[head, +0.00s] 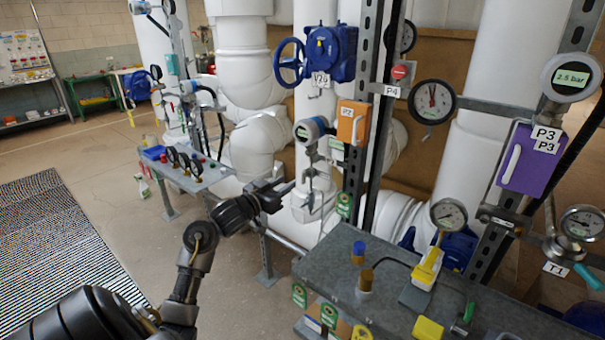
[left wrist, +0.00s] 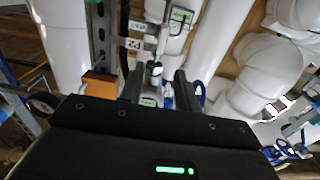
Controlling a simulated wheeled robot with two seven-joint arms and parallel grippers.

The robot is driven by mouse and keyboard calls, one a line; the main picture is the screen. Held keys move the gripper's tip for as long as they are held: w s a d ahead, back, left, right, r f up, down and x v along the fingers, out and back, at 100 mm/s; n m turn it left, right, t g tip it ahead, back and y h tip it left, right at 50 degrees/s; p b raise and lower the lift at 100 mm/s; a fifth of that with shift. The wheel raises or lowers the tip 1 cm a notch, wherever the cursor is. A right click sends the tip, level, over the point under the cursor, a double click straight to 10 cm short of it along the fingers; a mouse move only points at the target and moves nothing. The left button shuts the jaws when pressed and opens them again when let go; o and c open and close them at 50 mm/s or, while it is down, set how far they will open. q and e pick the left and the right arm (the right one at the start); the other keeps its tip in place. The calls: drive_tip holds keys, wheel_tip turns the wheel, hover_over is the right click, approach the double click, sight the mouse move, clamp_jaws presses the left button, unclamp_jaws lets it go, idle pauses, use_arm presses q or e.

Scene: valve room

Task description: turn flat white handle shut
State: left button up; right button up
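A small pipe fitting with a pale lever-like part (head: 313,172) hangs below a blue-rimmed transmitter (head: 309,130) on the white pipe. I take this for the flat white handle, but it is too small to be sure. My left gripper (head: 287,188) is just left of it in the head view, fingers pointing at the pipe. In the left wrist view the two dark fingers (left wrist: 157,88) are apart, with the pale fitting (left wrist: 155,68) showing between them, beyond the tips. Nothing is visibly held. My right gripper is in neither view.
An orange box (head: 353,122) with a white handle and a metal upright (head: 365,90) stand right of the fitting. A grey bench (head: 330,268) with several fittings is in front. A blue handwheel (head: 290,63) is above. A purple box (head: 527,160) is farther right.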

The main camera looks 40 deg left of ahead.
sight(301, 174)
use_arm(q)
drive_tip(key=w+p, duration=0.1)
drive_tip(key=w, duration=0.8)
drive_tip(key=shift+w, duration=0.25)
drive_tip(key=shift+a, duration=0.1)
clamp_jaws()
